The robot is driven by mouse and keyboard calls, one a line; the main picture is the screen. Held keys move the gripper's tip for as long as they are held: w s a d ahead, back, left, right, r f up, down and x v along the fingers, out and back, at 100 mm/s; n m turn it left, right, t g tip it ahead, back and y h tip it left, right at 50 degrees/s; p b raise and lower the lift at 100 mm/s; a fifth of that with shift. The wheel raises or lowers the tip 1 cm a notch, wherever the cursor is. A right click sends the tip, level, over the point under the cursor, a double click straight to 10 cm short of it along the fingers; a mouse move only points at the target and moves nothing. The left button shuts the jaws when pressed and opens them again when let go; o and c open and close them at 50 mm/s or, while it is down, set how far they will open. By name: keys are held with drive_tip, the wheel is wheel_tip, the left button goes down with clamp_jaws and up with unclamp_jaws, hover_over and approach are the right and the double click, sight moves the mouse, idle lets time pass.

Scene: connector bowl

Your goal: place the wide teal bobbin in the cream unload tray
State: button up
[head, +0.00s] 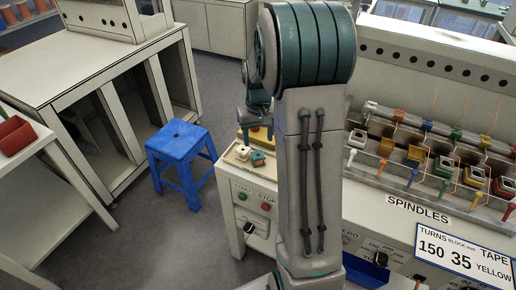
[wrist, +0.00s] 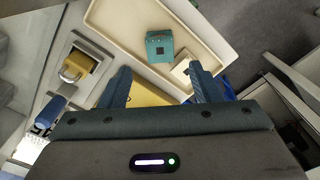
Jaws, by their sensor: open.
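A teal bobbin (wrist: 160,46) with a dark square hole lies in the cream tray (wrist: 101,20) in the wrist view. It also shows in the head view (head: 257,159), in the tray at the left end of the machine bench. No finger touches it. My gripper (wrist: 163,86) is open, its two blue fingers apart and short of the teal bobbin. A yellow block (wrist: 150,93) shows between and below the fingers; I cannot tell its distance from them. My arm hides much of the gripper in the head view.
A cream bobbin (wrist: 181,70) lies beside the teal one, partly behind a finger. Spindles with several coloured bobbins, one of them teal (head: 444,166), line the bench at right. A blue stool (head: 180,138) stands left of the bench, with open floor around it.

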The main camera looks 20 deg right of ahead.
drive_tip(key=s+a+r+t, duration=0.2)
drive_tip(key=s+a+r, duration=0.6)
drive_tip(key=s+r, duration=0.2)
drive_tip(key=s+a+n, duration=0.1)
drive_tip(key=s+a, duration=0.3)
drive_tip(key=s, duration=0.7)
drive_tip(key=shift+f+t, duration=0.35)
drive_tip(key=shift+t, duration=0.05)
drive_tip(key=shift+a, duration=0.1)
